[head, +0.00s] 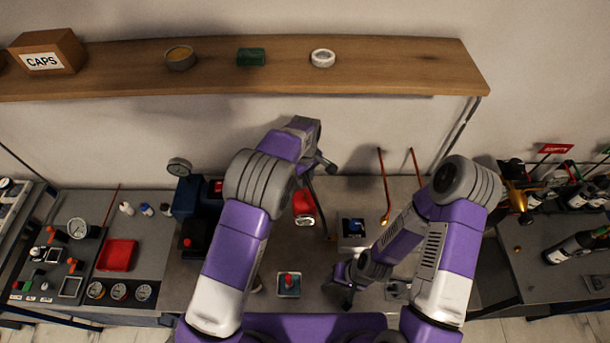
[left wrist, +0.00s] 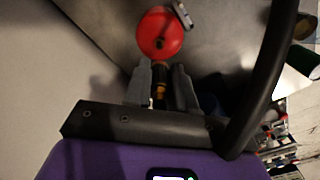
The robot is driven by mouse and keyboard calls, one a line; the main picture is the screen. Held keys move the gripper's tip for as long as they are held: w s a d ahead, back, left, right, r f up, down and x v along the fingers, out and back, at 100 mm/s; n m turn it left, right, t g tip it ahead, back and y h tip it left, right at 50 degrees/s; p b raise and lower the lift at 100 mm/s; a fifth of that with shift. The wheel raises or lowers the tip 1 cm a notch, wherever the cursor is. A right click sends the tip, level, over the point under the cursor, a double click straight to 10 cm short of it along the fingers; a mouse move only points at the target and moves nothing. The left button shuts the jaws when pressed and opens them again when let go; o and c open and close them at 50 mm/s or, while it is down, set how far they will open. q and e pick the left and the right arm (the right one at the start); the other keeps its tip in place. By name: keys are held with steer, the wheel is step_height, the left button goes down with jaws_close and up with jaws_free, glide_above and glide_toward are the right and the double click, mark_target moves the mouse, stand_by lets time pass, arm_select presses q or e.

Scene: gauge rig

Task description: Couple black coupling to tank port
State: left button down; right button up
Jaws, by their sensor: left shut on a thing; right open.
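My left gripper (left wrist: 163,85) is shut on the black coupling (left wrist: 160,72), which has a brass-coloured band and sits between the two grey fingers. Just beyond its tip is the rounded red tank (left wrist: 153,25) with a small dark spot, apparently the port (left wrist: 160,44). I cannot tell whether the coupling touches the port. In the head view the red tank (head: 304,203) stands on the bench below my left gripper (head: 327,166); the coupling is not clear there. My right gripper (head: 344,298) is open and low over the front of the bench.
A thick black hose (left wrist: 264,85) curves past the right of the left wrist view. Near the tank stand a white box with a dark top (head: 353,230), a red-knobbed block (head: 289,284) and copper pipes (head: 384,190). A wooden shelf (head: 400,65) overhangs the back.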

mark_target(306, 194)
arm_select(q)
steer(key=shift+s+f+m, duration=0.1)
steer(key=shift+f+m, duration=0.05)
steer(key=shift+m, duration=0.25)
arm_select(e)
steer(key=shift+f, duration=0.25)
arm_select(q)
steer(key=shift+d+f+b, duration=0.1)
steer(key=shift+f+b, duration=1.75)
steer(key=shift+f, duration=0.6)
arm_select(e)
steer(key=shift+f, duration=1.65)
arm_select(q)
steer(key=shift+f, duration=0.15)
arm_select(e)
steer(key=shift+f, duration=0.15)
arm_select(q)
steer(key=shift+f+b, duration=0.35)
steer(key=shift+b, duration=0.15)
arm_select(e)
steer(key=shift+f, duration=0.3)
arm_select(q)
steer(key=shift+s+d+f+b, duration=0.2)
steer(key=shift+f+b, duration=0.15)
steer(key=shift+f, duration=0.15)
arm_select(e)
steer(key=shift+d+f, duration=0.15)
steer(key=shift+f, duration=0.15)
